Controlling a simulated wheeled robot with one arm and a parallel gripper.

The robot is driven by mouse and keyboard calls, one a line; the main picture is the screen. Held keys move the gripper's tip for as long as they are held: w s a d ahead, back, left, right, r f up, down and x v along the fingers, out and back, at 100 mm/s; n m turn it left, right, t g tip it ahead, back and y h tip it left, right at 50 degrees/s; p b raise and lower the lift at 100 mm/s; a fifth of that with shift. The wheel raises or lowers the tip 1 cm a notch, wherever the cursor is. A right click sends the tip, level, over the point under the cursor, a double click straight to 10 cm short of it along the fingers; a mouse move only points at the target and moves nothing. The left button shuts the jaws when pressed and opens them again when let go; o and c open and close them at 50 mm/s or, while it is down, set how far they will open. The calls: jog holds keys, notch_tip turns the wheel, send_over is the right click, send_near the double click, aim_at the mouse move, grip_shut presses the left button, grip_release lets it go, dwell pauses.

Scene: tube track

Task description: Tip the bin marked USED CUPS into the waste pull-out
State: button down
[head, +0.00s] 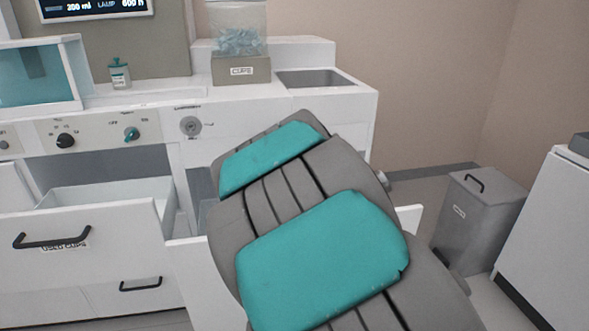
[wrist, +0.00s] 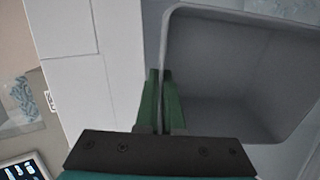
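In the wrist view my gripper (wrist: 160,75) has its two green fingers close together over the rim of a grey open bin (wrist: 235,75), one finger on each side of the wall. The bin's mouth faces the camera and the part of its inside that I see looks empty. No label shows on it. In the head view my arm hides the gripper and this bin. A pulled-out drawer front marked USED CUPS (head: 92,240) is at the left, its white inside bare. Another white pull-out (head: 195,258) stands open behind my arm, mostly hidden, so its contents cannot be seen.
A lidded grey bin (head: 480,225) with a small unreadable label stands on the floor at the right, beside a white unit (head: 555,235).

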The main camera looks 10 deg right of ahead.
jog(key=shift+w+d+f+g+y, duration=0.1)
jog(key=shift+w+f+g+y, duration=0.15)
jog(key=shift+w+f+g, duration=0.35)
jog(key=shift+w+f+g+y, duration=0.2)
jog(key=shift+f+g+y, duration=0.1)
jog(key=shift+g, duration=0.6)
jog(key=shift+d+f+g, duration=0.2)
jog(key=shift+g, duration=0.1)
jog(key=shift+w+d+f+g+y, duration=0.1)
jog(key=shift+w+f+g+y, duration=0.2)
jog(key=shift+f+g, duration=0.6)
jog(key=shift+w+f+g+y, duration=0.2)
jog(key=shift+f+g, duration=0.4)
jog(key=shift+g, duration=0.5)
